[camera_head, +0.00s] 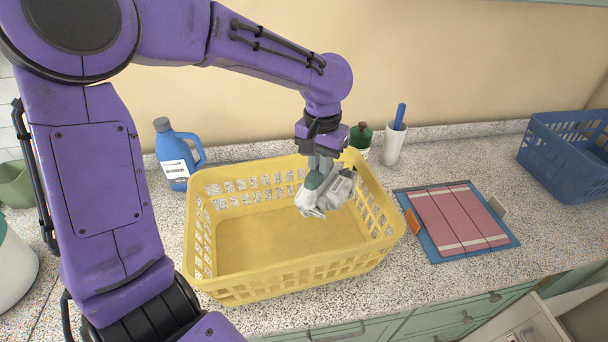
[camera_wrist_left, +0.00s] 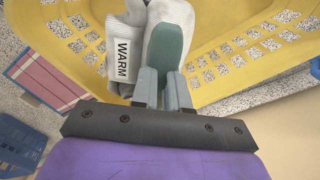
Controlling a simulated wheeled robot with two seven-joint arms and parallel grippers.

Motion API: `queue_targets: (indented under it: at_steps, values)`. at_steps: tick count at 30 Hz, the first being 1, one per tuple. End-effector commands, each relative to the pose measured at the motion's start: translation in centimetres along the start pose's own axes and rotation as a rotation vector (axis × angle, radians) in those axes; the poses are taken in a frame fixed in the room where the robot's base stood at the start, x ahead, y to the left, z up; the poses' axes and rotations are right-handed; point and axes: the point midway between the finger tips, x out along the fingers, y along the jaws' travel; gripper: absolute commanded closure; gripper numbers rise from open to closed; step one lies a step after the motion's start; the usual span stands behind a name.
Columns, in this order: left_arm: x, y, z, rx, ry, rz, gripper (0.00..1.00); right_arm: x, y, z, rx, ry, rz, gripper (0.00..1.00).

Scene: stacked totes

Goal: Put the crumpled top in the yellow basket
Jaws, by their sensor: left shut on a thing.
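The yellow basket (camera_head: 290,270) stands on the speckled counter, and its floor looks empty. I cannot tell whether the bundle touches the basket. In the left wrist view the gripper (camera_wrist_left: 162,92) pinches the white bundle (camera_wrist_left: 125,38), which shows a label reading WARM. The yellow basket (camera_wrist_left: 225,50) lies beyond it. My right gripper is not in view.
A folded pink cloth (camera_head: 460,218) lies on a blue board (camera_head: 425,238) to the right. A blue basket (camera_head: 565,160) stands far right.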

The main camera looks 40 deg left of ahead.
Motion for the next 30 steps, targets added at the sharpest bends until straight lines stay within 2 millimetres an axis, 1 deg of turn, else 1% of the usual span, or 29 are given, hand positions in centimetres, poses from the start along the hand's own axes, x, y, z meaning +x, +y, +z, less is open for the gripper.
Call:
queue_targets:
  at_steps: [1, 3, 8, 9, 13, 17, 21, 26, 30]
  values:
    - [0.2, 0.0, 0.0, -0.001, 0.001, -0.001, 1.00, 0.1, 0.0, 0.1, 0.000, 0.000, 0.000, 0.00]
    - [1.7, 0.0, 0.0, 0.001, 0.000, 0.000, 1.00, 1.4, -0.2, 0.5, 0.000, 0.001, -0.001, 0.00]
    - [3.4, 0.1, 0.5, 0.002, 0.006, 0.002, 1.00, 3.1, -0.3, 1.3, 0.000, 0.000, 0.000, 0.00]
    - [4.0, 0.1, 0.6, 0.003, 0.007, 0.002, 1.00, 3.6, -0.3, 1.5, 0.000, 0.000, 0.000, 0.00]
    - [5.4, 0.1, 0.3, 0.003, 0.005, 0.002, 1.00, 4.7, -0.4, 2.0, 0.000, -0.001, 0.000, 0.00]
    - [6.8, 0.1, 0.0, 0.000, -0.001, 0.000, 1.00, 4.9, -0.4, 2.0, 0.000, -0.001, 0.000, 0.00]
    - [9.9, 0.0, 0.0, 0.000, -0.004, 0.001, 1.00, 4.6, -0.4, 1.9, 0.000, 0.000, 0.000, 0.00]
    - [12.3, 0.0, 0.0, 0.000, -0.002, 0.000, 1.00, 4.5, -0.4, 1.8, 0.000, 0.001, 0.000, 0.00]
    - [14.8, -0.1, 0.1, -0.001, -0.002, 0.000, 1.00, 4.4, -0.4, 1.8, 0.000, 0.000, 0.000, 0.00]
